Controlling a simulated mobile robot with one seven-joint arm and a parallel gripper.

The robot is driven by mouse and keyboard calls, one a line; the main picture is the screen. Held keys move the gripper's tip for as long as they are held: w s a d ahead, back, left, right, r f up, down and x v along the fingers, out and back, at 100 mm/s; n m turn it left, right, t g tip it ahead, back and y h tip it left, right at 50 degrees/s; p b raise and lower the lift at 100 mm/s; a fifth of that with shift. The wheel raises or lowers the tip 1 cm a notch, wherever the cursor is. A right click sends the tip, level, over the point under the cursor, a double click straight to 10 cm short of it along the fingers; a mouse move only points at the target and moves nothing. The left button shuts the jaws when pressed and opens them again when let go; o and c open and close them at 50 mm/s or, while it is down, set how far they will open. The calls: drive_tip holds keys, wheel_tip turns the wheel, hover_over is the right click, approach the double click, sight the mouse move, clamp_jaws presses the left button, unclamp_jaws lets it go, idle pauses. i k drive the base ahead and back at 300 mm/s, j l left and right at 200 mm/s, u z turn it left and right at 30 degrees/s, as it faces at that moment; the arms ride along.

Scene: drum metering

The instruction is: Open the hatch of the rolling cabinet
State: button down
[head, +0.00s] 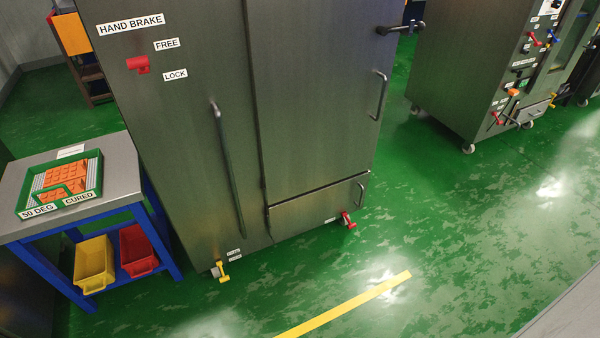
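A tall dark grey metal cabinet (190,130) fills the middle of the head view, with floor-level pedals at its base. Its right side has a tall door (310,90) with a vertical handle (378,95), and below it a low panel (310,212) with a small handle (361,192). Both look shut. A long vertical bar handle (228,165) is on the left part. A red hand brake lever (138,64) sits beside FREE and LOCK labels; its setting is unclear. Which panel is the hatch is not labelled. My gripper is not in view.
A yellow pedal (222,271) and a red pedal (348,220) stick out at the cabinet's base. A blue-framed bench (110,190) stands close on the left with a green tray (95,188). Another wheeled cabinet (455,70) stands at right. Green floor in front is clear.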

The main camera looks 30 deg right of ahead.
sight(284, 216)
drive_tip(key=i+l+z, duration=0.15)
drive_tip(key=z, duration=0.2)
drive_tip(key=i+l+z, duration=0.3)
drive_tip(key=i, duration=0.4)
